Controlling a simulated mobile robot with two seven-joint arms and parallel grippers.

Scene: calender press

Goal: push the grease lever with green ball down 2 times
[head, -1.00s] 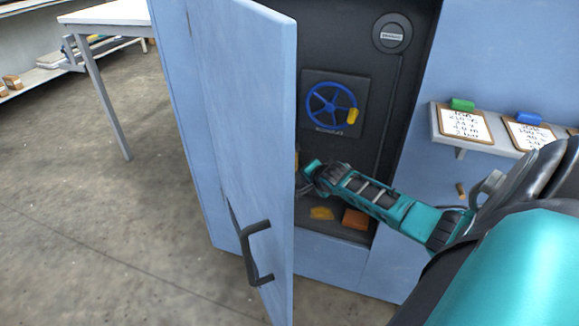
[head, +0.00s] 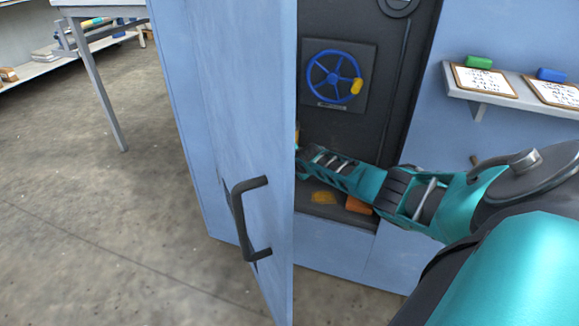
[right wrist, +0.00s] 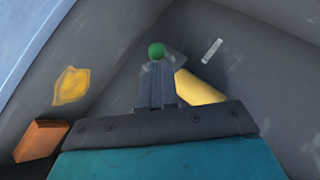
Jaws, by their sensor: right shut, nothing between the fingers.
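The green ball (right wrist: 157,50) of the grease lever shows in the right wrist view, just beyond the fingertips of my right gripper (right wrist: 157,68). The gripper's fingers are together and empty. I cannot tell whether they touch the ball. The lever's arm is mostly hidden behind the fingers. In the head view my right arm reaches into the open cabinet, and its gripper and the lever are hidden behind the blue door (head: 235,120). My left gripper is not in view.
A yellow part (right wrist: 198,88) lies right of the fingers. A yellow patch (right wrist: 71,86) and an orange-brown block (right wrist: 40,140) are at the left. A blue handwheel (head: 334,77) is on the cabinet's back panel. A shelf (head: 480,92) with clipboards is at the right.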

